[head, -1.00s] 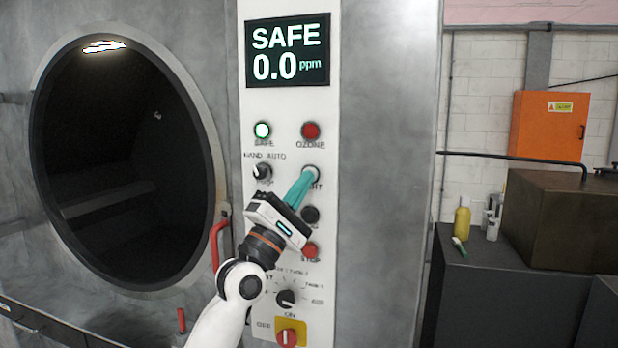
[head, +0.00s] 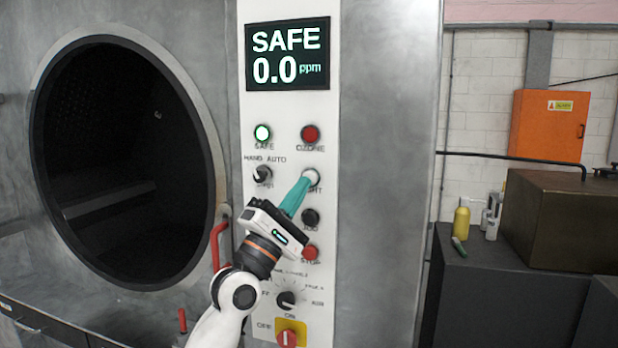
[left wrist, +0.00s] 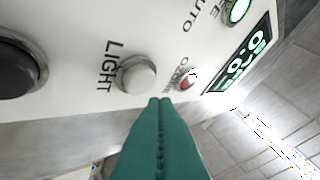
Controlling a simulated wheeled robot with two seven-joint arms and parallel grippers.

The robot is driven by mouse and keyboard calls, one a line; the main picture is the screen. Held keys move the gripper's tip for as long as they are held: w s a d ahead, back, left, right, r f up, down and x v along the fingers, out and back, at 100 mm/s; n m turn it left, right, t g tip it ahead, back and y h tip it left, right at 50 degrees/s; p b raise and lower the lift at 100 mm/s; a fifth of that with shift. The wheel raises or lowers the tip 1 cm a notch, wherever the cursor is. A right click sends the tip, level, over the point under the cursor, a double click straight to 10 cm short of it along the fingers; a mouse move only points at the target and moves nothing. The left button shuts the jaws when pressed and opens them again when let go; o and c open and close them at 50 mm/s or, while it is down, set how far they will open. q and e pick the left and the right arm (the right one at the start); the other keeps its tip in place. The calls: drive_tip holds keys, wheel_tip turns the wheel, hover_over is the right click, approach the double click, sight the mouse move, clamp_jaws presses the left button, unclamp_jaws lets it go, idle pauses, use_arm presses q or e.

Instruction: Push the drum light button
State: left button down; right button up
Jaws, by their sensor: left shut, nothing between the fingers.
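The drum light button (head: 312,175) is a round pale button on the white control panel (head: 325,225), partly behind my fingertips in the head view. The left wrist view shows the button (left wrist: 138,75) whole, beside the word LIGHT. My left gripper (head: 304,181) has teal fingers pressed together with nothing between them. In the left wrist view its fingertips (left wrist: 160,101) lie just beside the button's edge and look slightly apart from it. The round drum opening (head: 125,165) is dark inside. My right gripper is not in view.
A red ozone lamp (head: 310,133) and a lit green safe lamp (head: 262,133) sit above. A black button (head: 310,217) and red stop button (head: 310,252) sit below. A selector knob (head: 262,174) is left of the light button. A red handle (head: 218,245) stands by the drum.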

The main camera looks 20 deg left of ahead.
use_arm(q)
drive_tip(key=s+p, duration=0.3)
drive_tip(key=s, duration=0.3)
idle(0.3)
drive_tip(key=shift+a, duration=0.1)
